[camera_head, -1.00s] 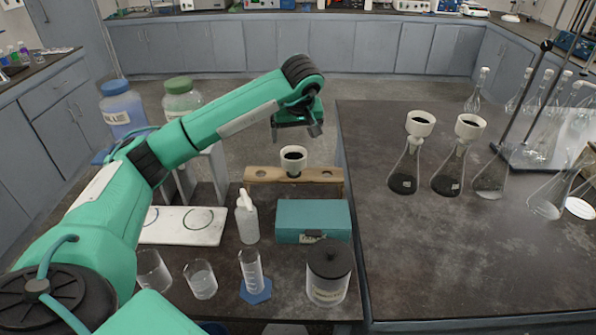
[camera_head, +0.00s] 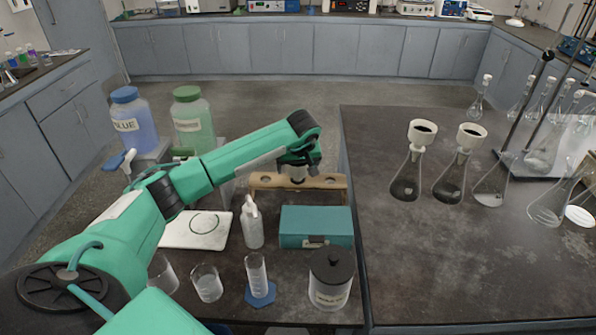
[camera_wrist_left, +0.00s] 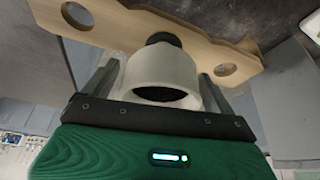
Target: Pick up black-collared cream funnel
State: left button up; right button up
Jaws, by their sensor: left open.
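The cream funnel (camera_wrist_left: 162,72) with a black collar (camera_wrist_left: 163,38) sits in the wooden rack (camera_wrist_left: 215,35) in the left wrist view. My left gripper (camera_wrist_left: 160,82) is open, with one finger on each side of the funnel's cup. I cannot tell whether the fingers touch it. In the head view the gripper (camera_head: 300,170) is over the rack (camera_head: 262,182) and hides most of the funnel, whose lower part (camera_head: 297,175) shows beneath it. Two similar cream funnels (camera_head: 422,132) and (camera_head: 471,136) stand in flasks on the right bench. My right gripper is not in view.
Blue (camera_head: 134,125) and green (camera_head: 193,125) bottles stand behind my left arm. Beakers stand at the front left. The right bench's front is clear.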

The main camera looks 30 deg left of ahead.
pick_arm(q)
jog(key=shift+f, duration=0.25)
jog(key=shift+c, duration=1.1)
jog(key=shift+a, duration=0.1)
jog(key=c, duration=0.9)
jog(key=shift+o, duration=0.2)
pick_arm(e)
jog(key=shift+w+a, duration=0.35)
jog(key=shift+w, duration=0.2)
pick_arm(q)
jog(key=shift+r, duration=0.15)
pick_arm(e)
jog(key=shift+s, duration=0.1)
